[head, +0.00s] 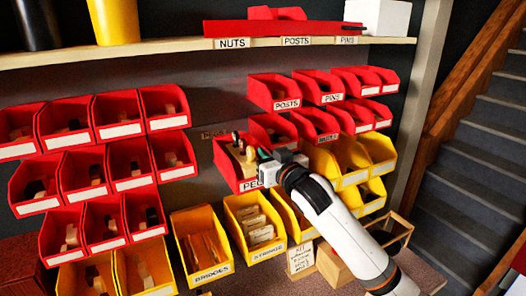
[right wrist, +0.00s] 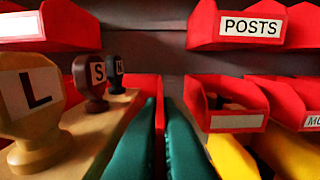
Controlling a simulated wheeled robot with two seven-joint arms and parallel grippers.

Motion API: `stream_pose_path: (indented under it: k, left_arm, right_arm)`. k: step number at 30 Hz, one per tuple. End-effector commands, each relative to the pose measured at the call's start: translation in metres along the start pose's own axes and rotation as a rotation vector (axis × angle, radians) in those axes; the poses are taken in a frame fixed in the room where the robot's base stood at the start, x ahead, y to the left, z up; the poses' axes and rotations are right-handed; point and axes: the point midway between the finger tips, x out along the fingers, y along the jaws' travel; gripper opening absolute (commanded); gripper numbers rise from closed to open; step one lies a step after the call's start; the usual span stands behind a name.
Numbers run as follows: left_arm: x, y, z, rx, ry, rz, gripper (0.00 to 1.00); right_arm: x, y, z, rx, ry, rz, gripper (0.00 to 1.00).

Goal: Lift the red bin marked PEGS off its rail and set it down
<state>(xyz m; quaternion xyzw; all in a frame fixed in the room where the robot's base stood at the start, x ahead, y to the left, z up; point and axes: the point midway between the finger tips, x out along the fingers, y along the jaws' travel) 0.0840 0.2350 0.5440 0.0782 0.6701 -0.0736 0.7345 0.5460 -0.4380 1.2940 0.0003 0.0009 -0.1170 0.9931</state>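The red bin marked PEGS (head: 226,165) is at the middle of the wall of bins in the head view, its label partly hidden by my right gripper. It holds a wooden block with pegs. In the right wrist view, a yellow peg marked L (right wrist: 32,100) and two darker pegs (right wrist: 90,82) stand on this block. My right gripper (head: 268,157) is at the bin's right side. Its green fingers (right wrist: 160,110) are close together with a thin red wall between them. I cannot tell whether the bin still hangs on its rail. My left gripper is out of view.
Red bins (head: 274,92) hang close above and right of it, and more red bins (head: 122,163) to the left. Yellow bins (head: 255,228) stand below. A wooden shelf (head: 150,48) runs above. Stairs (head: 475,170) are at the right.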

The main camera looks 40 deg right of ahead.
Motion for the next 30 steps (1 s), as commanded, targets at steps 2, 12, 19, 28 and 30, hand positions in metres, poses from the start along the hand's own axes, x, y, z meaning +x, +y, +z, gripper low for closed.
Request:
stream_pose_path:
  k: [2, 12, 19, 28, 30]
  left_arm:
    - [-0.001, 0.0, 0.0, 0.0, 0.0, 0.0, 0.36]
    - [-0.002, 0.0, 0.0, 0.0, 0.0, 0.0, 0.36]
    - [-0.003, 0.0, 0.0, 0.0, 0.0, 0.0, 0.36]
    - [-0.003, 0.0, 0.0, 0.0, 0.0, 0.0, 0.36]
    - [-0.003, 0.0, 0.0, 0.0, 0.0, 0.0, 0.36]
  right_arm:
    - [-0.005, 0.0, 0.002, 0.0, -0.004, 0.001, 0.0]
    - [-0.026, 0.0, 0.002, 0.0, -0.004, 0.001, 0.0]
    - [-0.04, 0.0, 0.001, 0.001, -0.003, 0.0, 0.0]
    - [-0.05, 0.0, 0.002, 0.0, -0.004, 0.0, 0.0]
    - [-0.05, 0.0, 0.002, 0.0, -0.004, 0.0, 0.0]
